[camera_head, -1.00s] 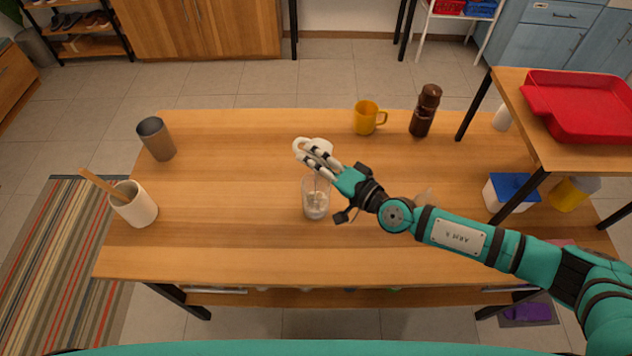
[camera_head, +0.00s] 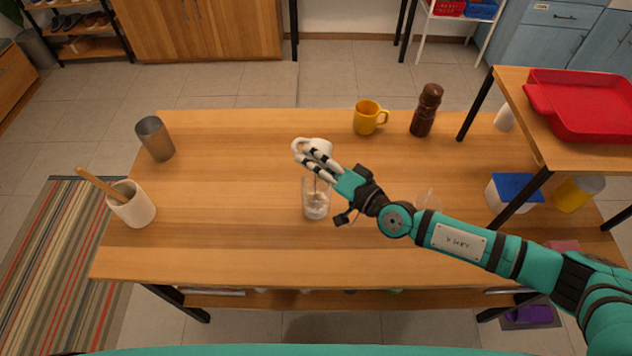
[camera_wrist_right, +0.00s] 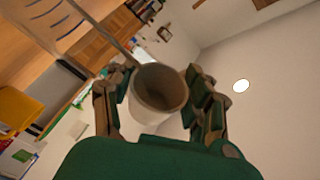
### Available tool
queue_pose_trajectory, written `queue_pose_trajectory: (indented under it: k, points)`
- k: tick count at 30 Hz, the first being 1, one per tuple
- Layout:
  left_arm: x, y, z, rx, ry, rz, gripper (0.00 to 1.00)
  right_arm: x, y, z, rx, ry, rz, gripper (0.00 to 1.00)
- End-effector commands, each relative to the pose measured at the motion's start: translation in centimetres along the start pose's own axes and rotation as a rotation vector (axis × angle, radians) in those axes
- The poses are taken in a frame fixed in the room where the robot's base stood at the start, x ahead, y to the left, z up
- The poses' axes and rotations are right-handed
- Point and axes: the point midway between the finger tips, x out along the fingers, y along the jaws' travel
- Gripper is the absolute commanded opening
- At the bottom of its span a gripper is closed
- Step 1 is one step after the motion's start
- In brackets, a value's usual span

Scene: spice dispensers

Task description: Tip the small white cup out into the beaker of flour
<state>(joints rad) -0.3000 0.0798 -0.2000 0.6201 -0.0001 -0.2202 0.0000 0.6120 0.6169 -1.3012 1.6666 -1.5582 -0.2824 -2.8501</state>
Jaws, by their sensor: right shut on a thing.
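The small white cup (camera_head: 320,146) is held above the table, just over and behind the beaker in the head view. My right gripper (camera_head: 313,158) is shut on it, with fingers on both sides. In the right wrist view the cup (camera_wrist_right: 160,92) sits between the fingertips (camera_wrist_right: 160,84), its shaded mouth toward the camera; I cannot tell its contents or exact tilt. The clear beaker (camera_head: 316,207) stands upright on the table below the gripper, with pale flour in its bottom; the fingers partly cover its top. My left gripper is not in view.
On the wooden table (camera_head: 230,250) stand a yellow mug (camera_head: 367,118), a brown grinder (camera_head: 427,110), a grey tumbler (camera_head: 156,139) and a white crock (camera_head: 133,206) with a wooden stick. A blue-lidded tub (camera_head: 513,192) is at the right. The front left is clear.

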Motion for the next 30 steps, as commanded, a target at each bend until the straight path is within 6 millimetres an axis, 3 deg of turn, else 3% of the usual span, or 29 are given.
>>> queue_pose_trajectory:
  k: [15,17,18,20,24,30]
  points:
    - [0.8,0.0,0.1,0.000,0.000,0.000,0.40,0.0,0.0,0.2,-0.047,0.013,-0.020,0.12]
    - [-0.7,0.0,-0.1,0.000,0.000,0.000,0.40,0.0,-0.7,-0.5,-0.013,0.004,-0.002,0.12]
    - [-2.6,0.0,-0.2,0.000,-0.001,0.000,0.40,0.1,-1.3,-1.2,0.065,-0.017,0.035,0.12]
    - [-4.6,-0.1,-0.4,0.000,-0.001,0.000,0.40,0.3,-1.2,-1.8,0.204,-0.053,0.098,0.12]
    - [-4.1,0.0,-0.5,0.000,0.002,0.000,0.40,0.4,0.5,-1.0,0.317,-0.084,0.144,0.12]
    - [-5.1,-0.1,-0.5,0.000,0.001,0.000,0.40,0.5,0.4,-1.6,0.382,-0.098,0.172,0.12]
